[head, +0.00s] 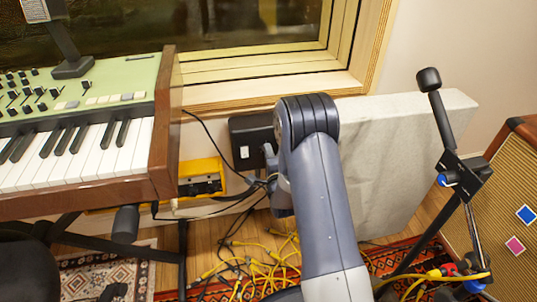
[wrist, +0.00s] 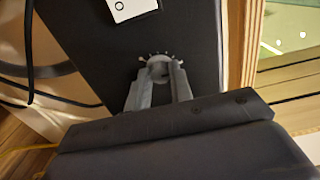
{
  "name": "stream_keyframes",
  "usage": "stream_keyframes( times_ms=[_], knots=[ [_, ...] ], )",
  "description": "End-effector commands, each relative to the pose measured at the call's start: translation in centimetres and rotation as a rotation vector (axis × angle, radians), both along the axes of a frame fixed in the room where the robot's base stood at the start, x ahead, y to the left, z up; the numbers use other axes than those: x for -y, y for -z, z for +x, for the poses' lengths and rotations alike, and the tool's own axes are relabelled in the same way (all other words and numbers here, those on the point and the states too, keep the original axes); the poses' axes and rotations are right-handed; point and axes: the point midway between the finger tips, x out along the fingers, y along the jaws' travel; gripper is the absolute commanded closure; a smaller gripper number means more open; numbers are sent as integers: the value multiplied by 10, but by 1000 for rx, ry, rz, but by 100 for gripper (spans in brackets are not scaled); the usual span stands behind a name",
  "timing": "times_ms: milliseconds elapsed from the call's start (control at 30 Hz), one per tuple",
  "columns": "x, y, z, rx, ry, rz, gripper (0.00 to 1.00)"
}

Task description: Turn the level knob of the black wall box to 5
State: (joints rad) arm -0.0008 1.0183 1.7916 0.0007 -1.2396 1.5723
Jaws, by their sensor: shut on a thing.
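The black wall box (head: 250,128) is on the wall below the window, its right part hidden behind my arm in the head view. Its dark face fills the middle of the wrist view (wrist: 95,50). The level knob (wrist: 157,68) is a small round grey knob with pale scale marks around its far side. My gripper (wrist: 160,73) is shut on the knob, with one grey finger on each side. The knob's pointer and the scale numbers are too small to read.
A white label (wrist: 132,8) is on the box face. A yellow box (head: 202,178) and cables sit left of and below the wall box. A keyboard (head: 90,140) stands at the left. A grey panel (head: 385,150), a stand (head: 460,170) and an amp (head: 510,190) are at the right.

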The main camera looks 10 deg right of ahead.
Motion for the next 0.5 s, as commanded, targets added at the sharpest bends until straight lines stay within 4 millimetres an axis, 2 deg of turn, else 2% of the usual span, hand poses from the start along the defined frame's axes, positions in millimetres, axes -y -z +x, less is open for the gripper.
stream_keyframes(
  times_ms=[167,200,433,500],
  knots=[
    [0,2,-1,-4,0,-1,100],
    [0,2,-1,-4,0,-1,76],
    [0,1,0,-2,0,-2,57],
    [0,1,0,-2,0,-2,57]
  ],
)
